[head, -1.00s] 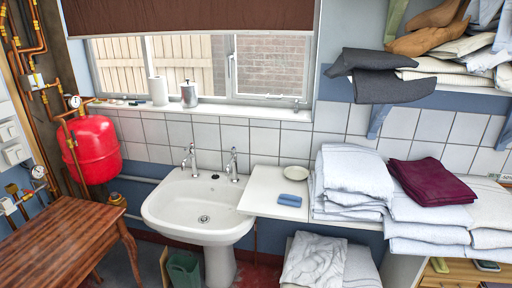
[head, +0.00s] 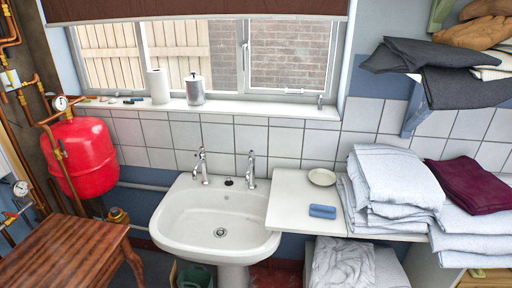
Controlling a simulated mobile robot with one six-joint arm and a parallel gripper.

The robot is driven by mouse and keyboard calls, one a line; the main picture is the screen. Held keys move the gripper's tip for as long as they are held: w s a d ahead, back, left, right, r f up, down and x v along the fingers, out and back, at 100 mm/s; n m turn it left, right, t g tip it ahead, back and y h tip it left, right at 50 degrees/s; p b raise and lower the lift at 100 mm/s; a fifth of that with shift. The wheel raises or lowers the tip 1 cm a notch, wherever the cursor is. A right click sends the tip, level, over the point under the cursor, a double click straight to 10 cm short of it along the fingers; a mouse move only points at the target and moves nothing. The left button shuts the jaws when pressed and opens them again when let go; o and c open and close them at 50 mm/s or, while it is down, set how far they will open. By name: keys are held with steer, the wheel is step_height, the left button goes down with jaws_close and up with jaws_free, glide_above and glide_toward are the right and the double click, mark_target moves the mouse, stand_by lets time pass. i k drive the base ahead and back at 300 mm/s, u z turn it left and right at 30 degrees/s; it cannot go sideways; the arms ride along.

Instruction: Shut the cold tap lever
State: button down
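Two chrome taps stand on the back rim of the white sink (head: 178,215). The left tap (head: 203,166) and the right tap (head: 251,170) each have a lever on top. I cannot tell which one is the cold tap, and the lever positions are too small to read surely. A dark plug (head: 229,182) sits between them. No water stream is clear in the basin. My gripper is not in view.
A white counter (head: 290,210) with a blue sponge (head: 322,211) and a small dish (head: 321,177) adjoins the sink's right side. Folded linen (head: 395,178) is piled beyond. A wooden table (head: 65,255) stands at the left, below a red tank (head: 82,158).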

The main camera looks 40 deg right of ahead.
mark_target(251, 153)
steer(key=u, duration=0.05)
steer(key=i, duration=0.95)
steer(key=u, duration=0.3)
